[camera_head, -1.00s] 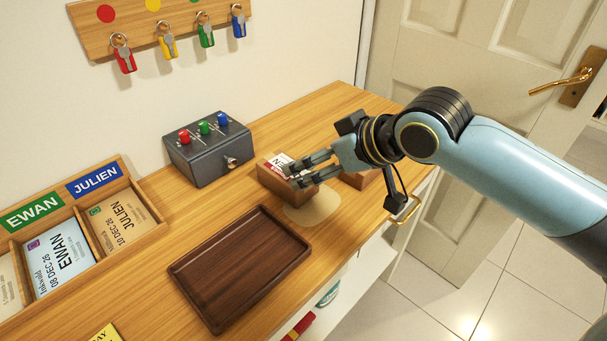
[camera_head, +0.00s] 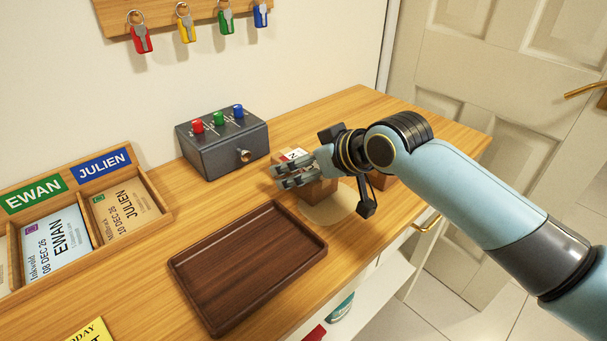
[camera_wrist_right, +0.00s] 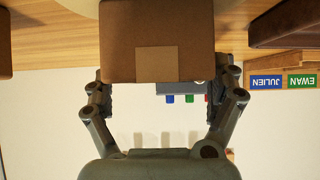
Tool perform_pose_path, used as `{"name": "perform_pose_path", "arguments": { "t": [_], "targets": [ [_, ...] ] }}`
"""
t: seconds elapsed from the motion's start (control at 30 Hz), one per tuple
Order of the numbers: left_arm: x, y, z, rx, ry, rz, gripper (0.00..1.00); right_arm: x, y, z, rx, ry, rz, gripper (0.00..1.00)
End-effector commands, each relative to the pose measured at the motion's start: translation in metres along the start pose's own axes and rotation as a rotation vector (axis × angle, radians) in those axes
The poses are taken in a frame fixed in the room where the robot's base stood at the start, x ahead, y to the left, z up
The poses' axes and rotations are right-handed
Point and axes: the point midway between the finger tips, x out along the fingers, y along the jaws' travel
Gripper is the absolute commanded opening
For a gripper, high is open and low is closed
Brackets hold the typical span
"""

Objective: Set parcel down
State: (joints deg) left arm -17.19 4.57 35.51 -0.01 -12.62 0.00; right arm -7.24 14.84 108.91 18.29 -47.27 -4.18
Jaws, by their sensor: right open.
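The parcel is a small brown box (camera_head: 319,190) with a white-and-red label on top, on the wooden counter at the back edge of a pale round mat (camera_head: 328,210). Whether its base overlaps the mat is hidden. My right gripper (camera_head: 284,176) is open at the parcel, its fingers covering part of it in the head view. In the right wrist view the parcel (camera_wrist_right: 157,25) shows a plain face with a lighter tape patch, and the gripper's fingers (camera_wrist_right: 158,95) stand either side of it. Contact cannot be told. My left gripper is not in view.
A dark wooden tray (camera_head: 250,265) lies empty in front. A grey box with coloured knobs (camera_head: 222,148) stands behind, left of the parcel. Another brown block (camera_head: 381,181) sits behind my right wrist. A named card rack (camera_head: 155,205) is at left. The counter's far right is clear.

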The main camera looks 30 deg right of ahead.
Motion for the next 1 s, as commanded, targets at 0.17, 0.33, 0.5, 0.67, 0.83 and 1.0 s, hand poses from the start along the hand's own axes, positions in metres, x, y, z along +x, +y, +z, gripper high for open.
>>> {"name": "perform_pose_path", "arguments": {
  "t": [0.17,0.33,0.5,0.67,0.83,1.0],
  "targets": [
    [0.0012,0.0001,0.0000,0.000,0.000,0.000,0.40,0.0076,-0.0001,0.0000,0.000,0.000,0.000,0.92],
    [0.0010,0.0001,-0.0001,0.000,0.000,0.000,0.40,0.0072,-0.0001,-0.0001,-0.001,0.000,0.000,0.87],
    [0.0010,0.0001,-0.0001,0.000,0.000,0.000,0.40,0.0071,0.0000,0.0000,-0.001,0.000,0.000,0.65],
    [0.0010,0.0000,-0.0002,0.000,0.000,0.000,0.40,0.0070,0.0000,0.0000,0.000,0.000,0.000,0.44],
    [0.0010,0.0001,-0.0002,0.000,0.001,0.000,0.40,0.0070,-0.0001,0.0001,0.000,0.000,0.000,0.22],
    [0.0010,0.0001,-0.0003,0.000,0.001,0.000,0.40,0.0069,-0.0001,-0.0008,0.000,0.002,0.000,0.15]
  ]
}}
